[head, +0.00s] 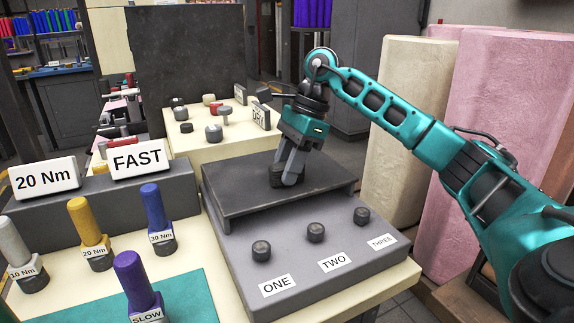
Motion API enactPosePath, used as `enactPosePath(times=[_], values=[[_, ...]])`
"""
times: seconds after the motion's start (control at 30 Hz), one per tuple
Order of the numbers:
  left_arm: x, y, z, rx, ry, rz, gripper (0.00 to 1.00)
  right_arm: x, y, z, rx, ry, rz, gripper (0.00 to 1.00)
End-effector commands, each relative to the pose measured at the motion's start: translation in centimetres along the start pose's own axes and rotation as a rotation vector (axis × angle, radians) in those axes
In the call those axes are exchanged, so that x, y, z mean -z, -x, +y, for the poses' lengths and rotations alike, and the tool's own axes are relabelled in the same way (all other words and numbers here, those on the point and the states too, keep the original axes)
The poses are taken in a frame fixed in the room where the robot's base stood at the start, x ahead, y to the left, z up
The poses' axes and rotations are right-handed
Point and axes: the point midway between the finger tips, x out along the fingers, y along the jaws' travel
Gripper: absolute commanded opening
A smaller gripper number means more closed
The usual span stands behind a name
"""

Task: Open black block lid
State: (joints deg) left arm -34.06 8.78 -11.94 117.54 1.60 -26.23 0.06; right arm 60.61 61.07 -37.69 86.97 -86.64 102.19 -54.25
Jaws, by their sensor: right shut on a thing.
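The black block (272,245) is a wide grey-black box on the table, with three dark knobs on its sloped front over labels ONE, TWO and THREE. Its flat dark lid (237,202) lies over the rear part. A small black handle (279,176) stands on the lid. My right gripper (287,180) points down from above and is shut on this handle. The fingers partly hide the handle. I cannot tell whether the lid is lifted at all. My left gripper is not in view.
Coloured tools, including a yellow one (89,226) and a purple one (136,283), stand at left. Signs 20 Nm (45,178) and FAST (140,158) stand on a dark ledge. A pale box with knobs (230,140) is behind. Large felt rolls (505,100) stand at right.

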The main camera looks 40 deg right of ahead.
Motion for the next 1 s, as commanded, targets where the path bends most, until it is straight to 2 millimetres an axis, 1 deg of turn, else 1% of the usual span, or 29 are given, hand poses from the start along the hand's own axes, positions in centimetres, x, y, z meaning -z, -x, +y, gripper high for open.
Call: enactPosePath(times=[0.03, 0.13, 0.17, 0.47, 0.63, 0.83, 0.9, 1.0], values=[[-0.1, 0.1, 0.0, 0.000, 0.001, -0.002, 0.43, 0.0, 0.0, 0.0, 0.000, 0.000, 0.000, 0.11], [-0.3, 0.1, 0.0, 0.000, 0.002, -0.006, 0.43, 0.0, 0.0, 0.0, 0.000, 0.000, 0.000, 0.02], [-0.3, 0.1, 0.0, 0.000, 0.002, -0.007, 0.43, 0.0, 0.0, 0.0, 0.000, 0.000, 0.000, 0.00], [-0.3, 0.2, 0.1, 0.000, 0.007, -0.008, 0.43, 0.0, 0.1, 0.0, -0.002, 0.000, 0.000, 0.00], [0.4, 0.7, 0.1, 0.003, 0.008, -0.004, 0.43, -0.3, 0.6, -0.1, -0.018, -0.007, -0.001, 0.00], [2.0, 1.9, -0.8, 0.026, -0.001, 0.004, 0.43, -0.8, 1.9, -0.4, -0.074, -0.032, -0.001, 0.00], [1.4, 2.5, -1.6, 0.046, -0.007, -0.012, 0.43, -1.1, 2.5, -0.6, -0.103, -0.043, -0.002, 0.00], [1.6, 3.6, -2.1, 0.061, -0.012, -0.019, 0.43, -1.4, 3.3, -1.0, -0.150, -0.063, -0.002, 0.00]])
